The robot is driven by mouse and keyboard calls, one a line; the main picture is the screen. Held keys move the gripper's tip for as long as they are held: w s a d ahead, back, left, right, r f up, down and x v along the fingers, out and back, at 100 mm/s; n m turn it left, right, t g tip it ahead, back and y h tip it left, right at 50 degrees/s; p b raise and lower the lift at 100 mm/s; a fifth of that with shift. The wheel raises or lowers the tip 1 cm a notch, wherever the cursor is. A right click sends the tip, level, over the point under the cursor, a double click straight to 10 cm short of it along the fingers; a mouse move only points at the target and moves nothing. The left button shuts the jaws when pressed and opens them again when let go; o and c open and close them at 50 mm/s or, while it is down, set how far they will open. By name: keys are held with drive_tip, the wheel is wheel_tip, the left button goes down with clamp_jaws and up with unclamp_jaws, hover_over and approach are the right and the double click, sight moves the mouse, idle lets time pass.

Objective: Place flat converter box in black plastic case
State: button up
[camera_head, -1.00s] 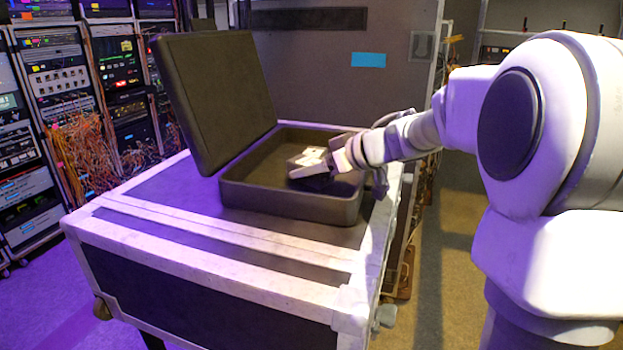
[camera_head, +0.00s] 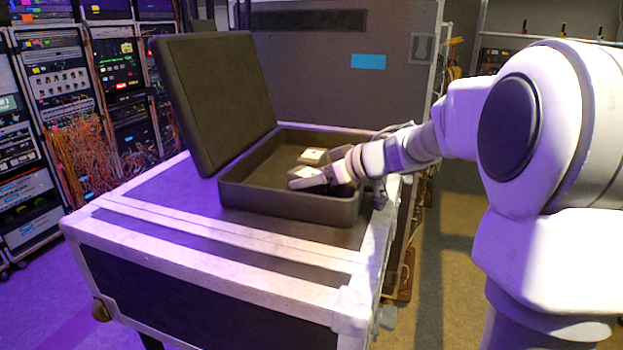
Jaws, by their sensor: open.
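The black plastic case (camera_head: 285,203) stands open on a flight case, its lid (camera_head: 215,100) raised on the left. My gripper (camera_head: 318,171) reaches into the case from the right, low over its floor, with its jaws open. A small flat box with a pale top (camera_head: 313,155), which looks like the converter box, is inside the case just behind the gripper's near finger. The gripper partly hides the case's right side, and I cannot tell whether a finger still touches the box or whether the box rests fully on the floor.
The flight case top (camera_head: 180,205) has metal-edged rims and is clear left of and in front of the black case. A tall grey case (camera_head: 350,90) stands close behind. Racks with orange cables (camera_head: 80,150) are at the left.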

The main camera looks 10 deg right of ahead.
drive_tip(key=v, duration=1.2)
drive_tip(key=shift+r, duration=0.1)
drive_tip(key=shift+s+d, duration=0.1)
drive_tip(key=shift+s, duration=0.05)
